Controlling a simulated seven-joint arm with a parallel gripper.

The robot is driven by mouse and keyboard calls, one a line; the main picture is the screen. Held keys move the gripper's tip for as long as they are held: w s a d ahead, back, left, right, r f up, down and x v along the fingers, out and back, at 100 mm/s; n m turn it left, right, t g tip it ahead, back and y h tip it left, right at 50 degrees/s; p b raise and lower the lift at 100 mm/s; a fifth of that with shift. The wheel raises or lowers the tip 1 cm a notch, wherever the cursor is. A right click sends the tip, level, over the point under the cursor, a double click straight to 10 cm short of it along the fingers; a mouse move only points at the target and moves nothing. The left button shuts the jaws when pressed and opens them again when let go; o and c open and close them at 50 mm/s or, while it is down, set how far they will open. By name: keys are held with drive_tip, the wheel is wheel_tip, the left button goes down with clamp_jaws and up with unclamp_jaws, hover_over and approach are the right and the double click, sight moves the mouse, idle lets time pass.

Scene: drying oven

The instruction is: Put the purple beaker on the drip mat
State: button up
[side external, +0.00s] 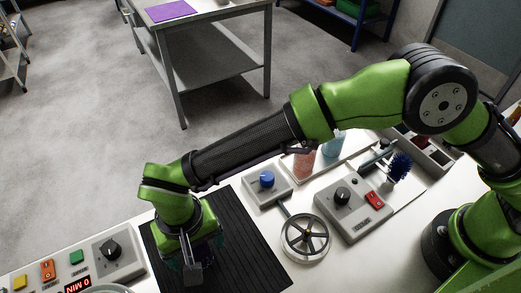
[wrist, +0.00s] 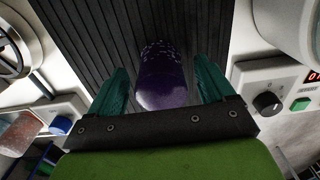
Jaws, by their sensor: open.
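The purple beaker (wrist: 163,78) is on the black ribbed drip mat (wrist: 85,25) in the wrist view, between the two teal fingers of my gripper (wrist: 164,74). A strip of mat shows between the beaker and each finger, so the fingers look apart from it. My gripper is open. In the side view my gripper (side external: 192,268) is low over the mat (side external: 248,252), and it mostly hides the beaker there.
A handwheel (side external: 305,237) and a control box with a black knob and red switch (side external: 345,200) stand right of the mat. A box with a blue knob (side external: 267,182) is behind it. A panel with a black knob (side external: 112,250) is on the left.

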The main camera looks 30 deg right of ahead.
wheel_tip(320, 180, up, 10)
drive_tip(key=shift+f, duration=0.25)
drive_tip(key=shift+w+d+r, duration=0.1)
drive_tip(key=shift+r, duration=0.25)
drive_tip(key=w+d+r+t+y, duration=0.15)
drive_tip(key=d+r, duration=0.25)
drive_tip(key=d, duration=0.4)
drive_tip(key=w+d+r+m, duration=0.15)
drive_tip(key=d+r, duration=0.25)
drive_tip(key=d, duration=0.4)
drive_tip(key=w+d+r+t+y, duration=0.1)
drive_tip(key=w+d+r, duration=0.2)
drive_tip(key=d+r, duration=0.35)
drive_tip(key=s+d+f+m+t, duration=0.1)
drive_tip(key=s+d, duration=0.4)
drive_tip(key=d, duration=0.5)
drive_tip(key=s+d+f+m+t, duration=0.1)
drive_tip(key=s+d, duration=0.4)
drive_tip(key=d, duration=0.5)
drive_tip(key=f+t, duration=0.1)
drive_tip(key=t, duration=0.1)
drive_tip(key=shift+d+f+t, duration=0.15)
drive_tip(key=shift+f+t, duration=0.15)
drive_tip(key=shift+t, duration=0.05)
drive_tip(key=shift+m+h, duration=0.25)
